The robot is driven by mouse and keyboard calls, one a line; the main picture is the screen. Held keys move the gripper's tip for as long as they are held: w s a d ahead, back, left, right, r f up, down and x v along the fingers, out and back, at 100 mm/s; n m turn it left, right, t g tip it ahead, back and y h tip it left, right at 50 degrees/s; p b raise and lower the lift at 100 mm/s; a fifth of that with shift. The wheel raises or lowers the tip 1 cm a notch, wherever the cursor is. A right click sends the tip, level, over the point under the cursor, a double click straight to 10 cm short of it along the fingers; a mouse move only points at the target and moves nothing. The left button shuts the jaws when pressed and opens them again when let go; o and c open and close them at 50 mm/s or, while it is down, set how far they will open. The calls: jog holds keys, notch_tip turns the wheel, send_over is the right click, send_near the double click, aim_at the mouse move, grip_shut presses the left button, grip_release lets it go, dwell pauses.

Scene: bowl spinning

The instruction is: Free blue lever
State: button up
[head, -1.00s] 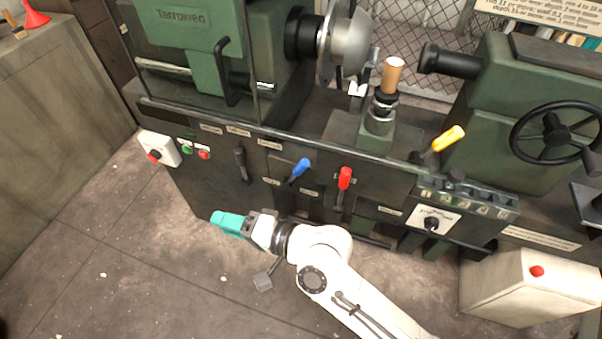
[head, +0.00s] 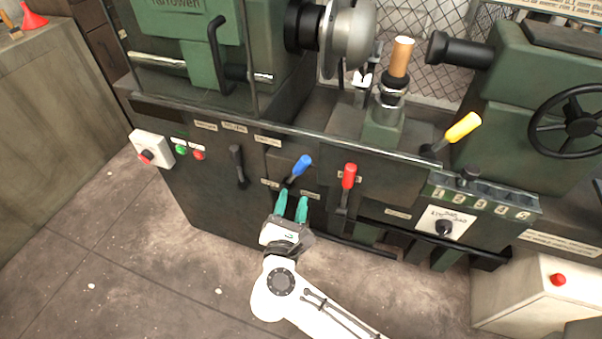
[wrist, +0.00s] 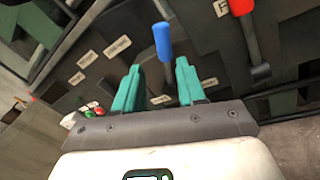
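The blue lever (head: 300,167) sticks out from the dark front panel of the lathe, its handle tilted up to the right in the head view. In the wrist view the blue lever (wrist: 163,43) stands upright in the picture, just beyond the gap between the fingers. My gripper (head: 292,196) is open, with two teal fingers apart and pointing at the panel just below the lever. In the wrist view my gripper (wrist: 158,78) has nothing between its fingertips that I can see it touching. Whether a finger touches the lever's shaft is unclear.
A red lever (head: 348,178) is close on the right, and a black lever (head: 238,165) is on the left. A yellow handle (head: 462,127) is farther right. A white box with a red button (head: 515,290) stands at lower right. The floor (head: 130,270) at left is clear.

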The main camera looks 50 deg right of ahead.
aim_at(301, 169)
jog(key=x, duration=1)
jog(key=shift+d+f, duration=0.2)
jog(key=shift+d, duration=0.25)
grip_shut()
